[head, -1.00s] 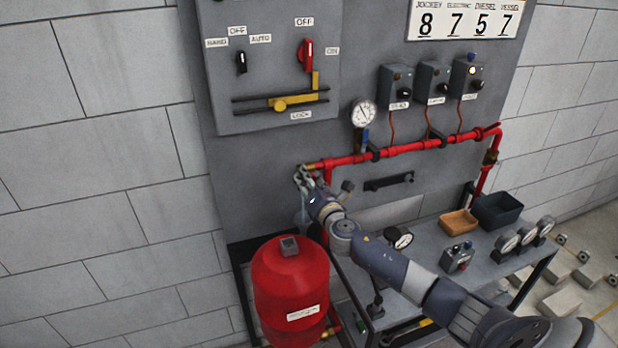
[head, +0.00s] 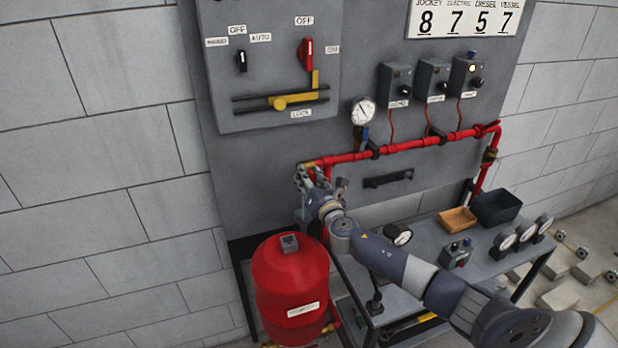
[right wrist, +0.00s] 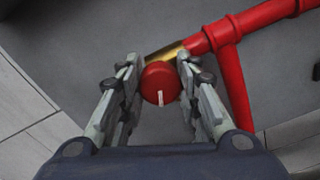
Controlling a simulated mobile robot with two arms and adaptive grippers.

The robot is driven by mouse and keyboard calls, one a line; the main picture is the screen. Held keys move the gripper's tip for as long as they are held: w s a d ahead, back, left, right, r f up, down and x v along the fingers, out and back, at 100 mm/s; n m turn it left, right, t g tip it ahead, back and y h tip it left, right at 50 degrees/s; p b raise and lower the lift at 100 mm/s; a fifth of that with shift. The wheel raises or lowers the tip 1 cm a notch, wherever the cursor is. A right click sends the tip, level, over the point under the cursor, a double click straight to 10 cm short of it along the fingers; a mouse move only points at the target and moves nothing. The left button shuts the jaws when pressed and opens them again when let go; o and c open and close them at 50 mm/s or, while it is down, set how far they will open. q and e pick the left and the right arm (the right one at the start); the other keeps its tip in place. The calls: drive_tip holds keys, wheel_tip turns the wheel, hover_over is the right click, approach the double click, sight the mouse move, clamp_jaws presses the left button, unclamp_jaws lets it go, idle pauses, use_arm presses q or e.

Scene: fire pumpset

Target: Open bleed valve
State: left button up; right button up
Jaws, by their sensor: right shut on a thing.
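The bleed valve shows in the right wrist view as a round red knob (right wrist: 162,83) with a white line pointing down. It sits by the brass end (right wrist: 164,52) of the red pipe. My right gripper (right wrist: 158,78) has a finger on each side of the knob and is shut on it. In the head view my right gripper (head: 303,180) is at the left end of the red pipe (head: 348,158), and it hides the knob there. My left gripper is not in view.
A red pressure vessel (head: 290,285) stands below my right gripper. A pressure gauge (head: 363,110) rises above the pipe. A bench (head: 405,282) at the right carries a brown tray (head: 458,221), a dark bin (head: 497,209) and several gauges. The grey panel (head: 240,185) stands close behind the gripper.

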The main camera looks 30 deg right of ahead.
drive_tip(key=o, duration=1.1)
drive_tip(key=shift+s+a, duration=0.1)
drive_tip(key=shift+s, duration=0.25)
drive_tip(key=v, duration=1.1)
drive_tip(key=shift+s+a, duration=0.1)
